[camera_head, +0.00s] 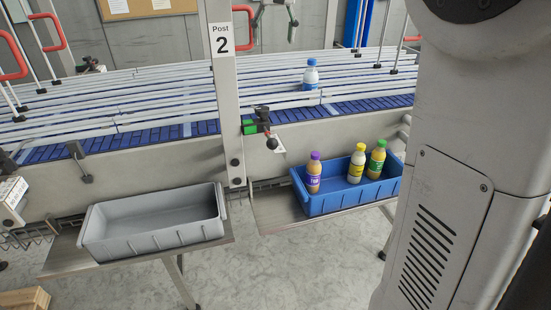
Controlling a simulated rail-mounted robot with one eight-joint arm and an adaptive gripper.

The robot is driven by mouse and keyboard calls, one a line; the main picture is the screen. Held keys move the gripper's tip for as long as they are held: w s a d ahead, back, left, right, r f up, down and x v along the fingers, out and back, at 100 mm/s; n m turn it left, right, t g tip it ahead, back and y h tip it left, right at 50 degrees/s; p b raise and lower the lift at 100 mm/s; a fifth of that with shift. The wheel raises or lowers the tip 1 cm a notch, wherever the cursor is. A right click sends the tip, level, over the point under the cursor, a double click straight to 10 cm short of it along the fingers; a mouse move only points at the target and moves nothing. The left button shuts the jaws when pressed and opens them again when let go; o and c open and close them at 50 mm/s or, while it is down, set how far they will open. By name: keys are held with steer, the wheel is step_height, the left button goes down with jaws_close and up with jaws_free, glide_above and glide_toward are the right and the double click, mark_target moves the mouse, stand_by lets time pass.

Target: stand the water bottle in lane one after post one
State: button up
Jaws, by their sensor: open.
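A small blue-and-white bottle (311,77), the one that looks like a water bottle, stands upright among the white guide rails of the conveyor (180,127). It is to the right of the post marked "Post 2" (221,90). I cannot tell for sure which lane it stands in. No post marked one can be read in this view.
A blue crate (345,203) holds bottles with purple (314,175), yellow (357,165) and green (376,160) caps. An empty grey crate (160,237) sits on a shelf at the left. Red handles (47,32) stand at upper left. My own grey body blocks the right side.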

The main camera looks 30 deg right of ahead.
steer(key=s+a+f+n+t, duration=0.1)
steer(key=s+a+f, duration=0.35)
steer(key=s, duration=0.45)
steer(key=s+a+f+n+t, duration=0.1)
steer(key=s+a+f, duration=0.3)
steer(key=s+a, duration=0.3)
steer(key=s+a+f+n+t, duration=0.1)
steer(key=s+a+f, duration=0.3)
steer(key=s+f, duration=1.1)
steer(key=shift+s+a+f+t+y, duration=0.15)
steer(key=shift+s+t+y, duration=0.25)
steer(key=shift+t, duration=0.1)
